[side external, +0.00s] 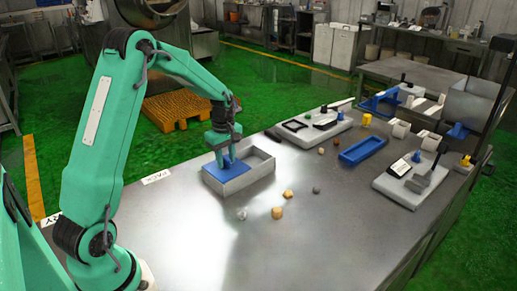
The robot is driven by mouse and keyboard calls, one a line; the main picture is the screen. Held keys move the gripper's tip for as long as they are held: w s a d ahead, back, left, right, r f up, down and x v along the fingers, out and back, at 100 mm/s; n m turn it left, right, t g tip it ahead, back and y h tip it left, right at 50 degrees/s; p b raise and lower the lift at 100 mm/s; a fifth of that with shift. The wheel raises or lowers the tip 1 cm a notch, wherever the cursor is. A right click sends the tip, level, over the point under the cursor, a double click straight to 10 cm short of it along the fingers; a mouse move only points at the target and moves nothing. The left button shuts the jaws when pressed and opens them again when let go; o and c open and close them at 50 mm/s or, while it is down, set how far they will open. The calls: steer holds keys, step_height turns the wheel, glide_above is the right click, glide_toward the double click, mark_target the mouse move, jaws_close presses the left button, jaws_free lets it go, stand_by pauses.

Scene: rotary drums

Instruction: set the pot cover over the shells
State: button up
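My gripper (222,150) points down over an open grey box (262,168) at the middle-left of the steel table. A flat blue piece (229,170) lies in the box under the fingers. I cannot tell whether the fingers touch it or are closed on it. No pot cover is clearly recognisable; I cannot tell whether the blue piece is one. Several small lumps, possibly the shells, lie in front of the box: a pale grey one (242,214), tan ones (277,212) (288,194) and a dark grey one (316,189).
A second grey board (407,183) with a handled tool stands at the right. The front table (310,245) is clear.

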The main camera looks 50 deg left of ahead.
mark_target(226, 158)
stand_by(0.3)
steer(key=shift+r, duration=3.9)
steer(key=shift+d, duration=0.1)
steer(key=shift+s+d+r, duration=0.1)
steer(key=shift+r, duration=0.1)
steer(key=s+d+r+m+t, duration=0.3)
steer(key=s+d+r+m, duration=0.6)
steer(key=d, duration=0.3)
steer(key=s+d+m+t, duration=0.2)
steer(key=s+d+m, duration=0.5)
steer(key=s+m, duration=0.2)
steer(key=shift+s+d+r+m+t, duration=0.15)
steer(key=shift+s+r+m+t, duration=0.2)
steer(key=shift+s, duration=0.9)
